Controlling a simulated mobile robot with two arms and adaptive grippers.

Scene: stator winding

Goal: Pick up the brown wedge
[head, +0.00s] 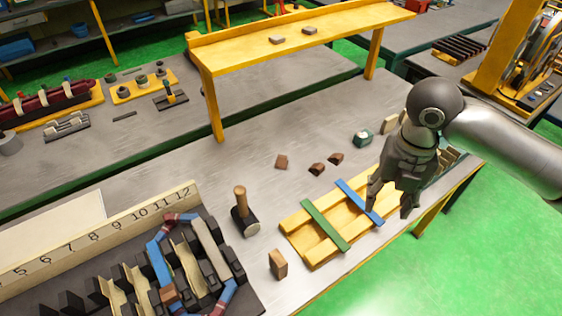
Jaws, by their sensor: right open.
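Three small brown pieces lie on the grey bench in the middle: a flat squarish brown block (282,161), a dark brown wedge-like piece (317,169) and another brown wedge-like piece (336,157). A taller light-brown block (278,264) stands nearer the front. I cannot tell which one is the task's wedge. My right gripper (391,205) points down over the right part of the yellow slatted rack, to the right of the brown pieces and apart from them. It is open with nothing seen between its fingers. My left gripper is out of view.
The yellow rack (310,250) carries green and blue straps. A mallet (245,212) stands left of it, beside the numbered stator (100,232). A green-and-white item (363,138) sits behind the rack. A yellow shelf (300,38) spans the back. Bench around the brown pieces is clear.

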